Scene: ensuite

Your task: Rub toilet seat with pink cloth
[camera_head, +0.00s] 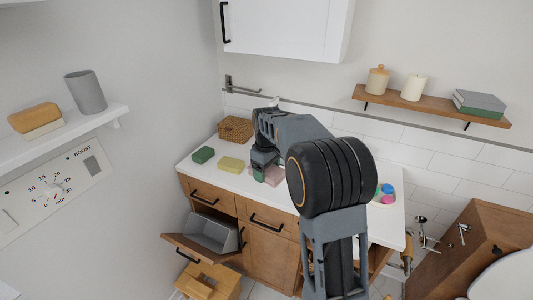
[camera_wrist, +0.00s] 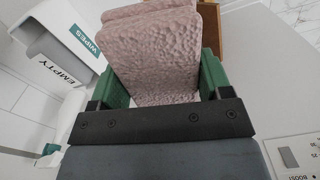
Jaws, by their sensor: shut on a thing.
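The pink cloth (camera_wrist: 155,50) fills the middle of the wrist view, bumpy and folded. My gripper (camera_wrist: 162,82) is shut on it, with a green finger on each side. In the head view my gripper (camera_head: 264,172) is over the white counter, and a bit of the pink cloth (camera_head: 272,178) shows beside it, partly hidden by my arm. I cannot make out a toilet seat for certain. A white rounded surface (camera_head: 508,276) is cut off at the lower right of the head view, and I cannot tell what it is.
On the counter (camera_head: 222,178) are a green sponge (camera_head: 203,155), a yellow sponge (camera_head: 231,164) and a wicker basket (camera_head: 236,129). An open drawer front (camera_head: 200,250) juts out below. A wooden cabinet (camera_head: 455,245) stands right. Containers marked WIPES (camera_wrist: 75,40) and EMPTY (camera_wrist: 40,75) show left.

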